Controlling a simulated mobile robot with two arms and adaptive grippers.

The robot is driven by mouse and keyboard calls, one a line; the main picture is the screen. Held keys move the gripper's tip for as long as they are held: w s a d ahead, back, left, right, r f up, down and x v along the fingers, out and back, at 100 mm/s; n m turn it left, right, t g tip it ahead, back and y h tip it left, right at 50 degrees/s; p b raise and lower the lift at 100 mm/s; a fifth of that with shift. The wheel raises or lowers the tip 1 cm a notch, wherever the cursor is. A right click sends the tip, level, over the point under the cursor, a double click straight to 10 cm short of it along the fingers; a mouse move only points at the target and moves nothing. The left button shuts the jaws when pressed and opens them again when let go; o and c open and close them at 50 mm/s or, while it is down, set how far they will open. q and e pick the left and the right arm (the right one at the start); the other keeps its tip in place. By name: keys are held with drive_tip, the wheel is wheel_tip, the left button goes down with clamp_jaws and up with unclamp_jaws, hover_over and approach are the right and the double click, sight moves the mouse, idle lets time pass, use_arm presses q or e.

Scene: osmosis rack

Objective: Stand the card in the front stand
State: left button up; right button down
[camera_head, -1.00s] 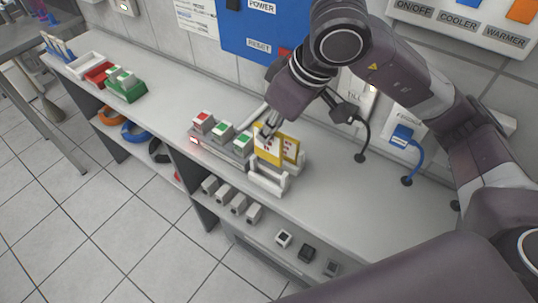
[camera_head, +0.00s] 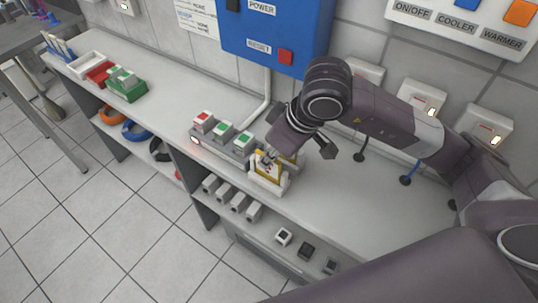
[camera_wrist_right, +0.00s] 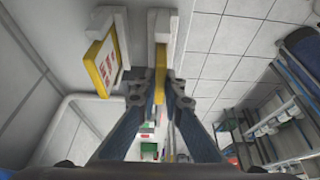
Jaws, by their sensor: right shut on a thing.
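My right gripper (camera_head: 268,157) is shut on the yellow-edged card (camera_head: 265,172) and holds it upright. The card is down at the white front stand (camera_head: 262,187), between its side posts, with its lower edge hidden by the stand. In the right wrist view the held card (camera_wrist_right: 160,85) shows edge-on between my fingertips (camera_wrist_right: 160,92), lined up with the white stand (camera_wrist_right: 160,22). I cannot tell whether it rests on the stand's bottom. My left gripper is not in view.
A second yellow-edged card (camera_wrist_right: 101,66) stands close behind, beside my gripper. A grey block holder with red and green tops (camera_head: 222,142) is just left of the stand.

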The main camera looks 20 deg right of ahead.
drive_tip(key=shift+f+b, duration=0.25)
drive_tip(key=shift+b, duration=0.05)
drive_tip(key=c, duration=2.1)
unclamp_jaws()
drive_tip(key=shift+r, duration=0.1)
drive_tip(key=shift+r+p, duration=0.35)
drive_tip(key=b+v, duration=0.2)
drive_tip(key=v, duration=0.9)
drive_tip(key=shift+s+d+r, duration=0.1)
drive_tip(key=shift+s+r, duration=0.05)
drive_tip(key=shift+r, duration=0.15)
